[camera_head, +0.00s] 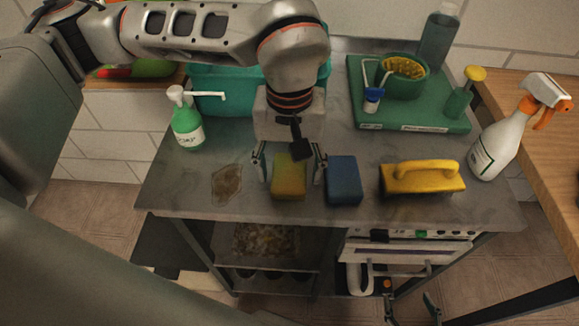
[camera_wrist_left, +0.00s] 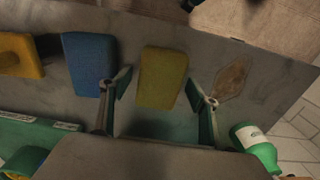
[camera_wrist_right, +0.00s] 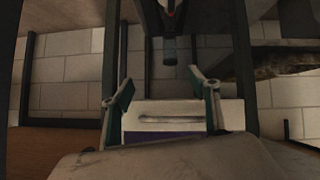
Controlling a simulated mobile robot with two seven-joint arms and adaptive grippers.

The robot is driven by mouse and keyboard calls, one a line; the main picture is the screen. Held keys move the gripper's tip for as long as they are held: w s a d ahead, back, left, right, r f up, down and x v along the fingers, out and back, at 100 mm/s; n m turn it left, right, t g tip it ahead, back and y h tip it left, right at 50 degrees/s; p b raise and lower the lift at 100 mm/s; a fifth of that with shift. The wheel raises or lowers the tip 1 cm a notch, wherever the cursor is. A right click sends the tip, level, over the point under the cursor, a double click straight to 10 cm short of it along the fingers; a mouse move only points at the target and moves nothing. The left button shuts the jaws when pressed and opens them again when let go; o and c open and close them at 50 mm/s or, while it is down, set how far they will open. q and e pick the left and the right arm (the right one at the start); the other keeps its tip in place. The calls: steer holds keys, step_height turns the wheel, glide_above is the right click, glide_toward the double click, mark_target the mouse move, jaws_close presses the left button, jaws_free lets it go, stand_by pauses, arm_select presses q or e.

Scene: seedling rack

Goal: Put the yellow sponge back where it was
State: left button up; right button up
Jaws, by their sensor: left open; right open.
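The yellow sponge (camera_head: 289,177) lies on the grey worktop, between a brown stain and a blue sponge (camera_head: 343,180). My left gripper (camera_head: 291,177) is open, with one finger on each side of the yellow sponge. In the left wrist view the yellow sponge (camera_wrist_left: 161,77) sits between and beyond the open fingertips (camera_wrist_left: 161,90), with no finger seen pressing on it. The blue sponge (camera_wrist_left: 89,64) is just outside one finger. My right gripper (camera_head: 412,307) is open and empty, low in front of the worktop. In the right wrist view its fingers (camera_wrist_right: 160,90) are apart.
A yellow-handled brush (camera_head: 422,179) lies right of the sponges. A brown stain (camera_head: 226,184) marks the worktop's left. A green soap bottle (camera_head: 187,122), a teal basin (camera_head: 222,104), a green tray (camera_head: 408,118) and a white spray bottle (camera_head: 497,143) stand around.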

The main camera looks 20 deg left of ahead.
mark_target(290, 171)
arm_select(q)
steer(key=shift+r, duration=0.1)
step_height(290, 171, up, 12)
steer(key=p, duration=0.1)
stand_by(0.4)
steer(key=shift+r, duration=0.1)
